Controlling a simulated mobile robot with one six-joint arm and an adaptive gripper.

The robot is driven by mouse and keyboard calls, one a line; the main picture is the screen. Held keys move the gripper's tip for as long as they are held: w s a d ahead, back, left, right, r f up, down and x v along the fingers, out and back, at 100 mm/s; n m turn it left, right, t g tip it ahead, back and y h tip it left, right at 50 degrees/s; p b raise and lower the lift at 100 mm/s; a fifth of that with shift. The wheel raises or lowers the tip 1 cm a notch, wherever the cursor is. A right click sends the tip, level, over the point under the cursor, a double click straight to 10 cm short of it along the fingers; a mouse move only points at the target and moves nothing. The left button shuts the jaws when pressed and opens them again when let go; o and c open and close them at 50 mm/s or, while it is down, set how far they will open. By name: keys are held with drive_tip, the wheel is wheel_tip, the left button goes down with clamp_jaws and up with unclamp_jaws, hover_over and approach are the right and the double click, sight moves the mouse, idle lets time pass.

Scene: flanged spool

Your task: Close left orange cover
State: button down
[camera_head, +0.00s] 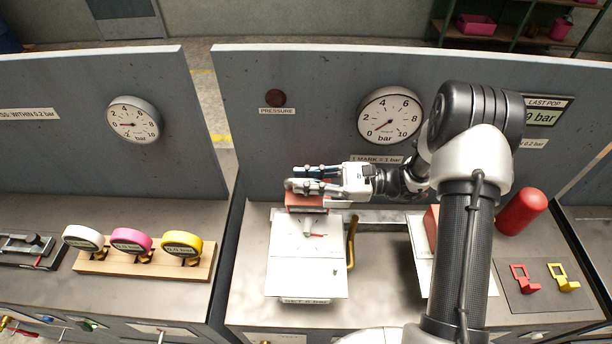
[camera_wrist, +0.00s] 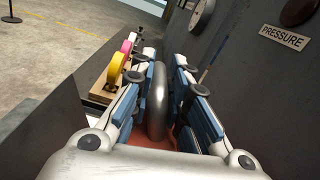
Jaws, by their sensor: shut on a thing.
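The left orange cover (camera_head: 306,203) stands at the back of a white plate (camera_head: 290,284), below my gripper (camera_head: 300,178). My gripper reaches in from the right, with its fingers pointing left. In the wrist view, the fingers (camera_wrist: 158,85) are on either side of a rounded grey handle (camera_wrist: 157,108) and are shut on it. A dull orange surface of the cover (camera_wrist: 150,136) shows below the handle. The plate in front of the cover is exposed, with a small fitting (camera_head: 309,230) on it. Much of the cover is hidden by my gripper.
A brass handle (camera_head: 351,243) stands right of the plate. Another orange cover (camera_head: 431,226) is partly behind my arm. A red cylinder (camera_head: 521,212) and red and yellow clips (camera_head: 523,279) are at right. A grey panel with a gauge (camera_head: 390,115) rises behind.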

drive_tip(key=s+f+n+b, duration=0.1)
drive_tip(key=s, duration=0.1)
drive_tip(key=s+n+b, duration=0.2)
drive_tip(key=s+f+n+b, duration=0.1)
drive_tip(key=s+n, duration=0.1)
drive_tip(key=s, duration=0.1)
drive_tip(key=shift+s+a+f+b, duration=0.1)
drive_tip(key=shift+f+b, duration=0.25)
drive_tip(key=s+f+n+b, duration=0.5)
drive_tip(key=b, duration=0.3)
drive_tip(key=shift+s+a+f+n, duration=0.1)
drive_tip(key=shift+s+f+n, duration=0.25)
drive_tip(key=shift+s+n, duration=0.05)
drive_tip(key=shift+s+f+n+b, duration=0.2)
drive_tip(key=shift+f+n+b, duration=0.05)
drive_tip(key=shift+n+b, duration=0.1)
drive_tip(key=shift+s+f+b, duration=0.45)
drive_tip(key=shift+f+b, duration=0.25)
drive_tip(key=shift+b, duration=0.05)
drive_tip(key=c, duration=1.6)
unclamp_jaws()
drive_tip(key=shift+o, duration=0.2)
drive_tip(key=shift+r, duration=0.15)
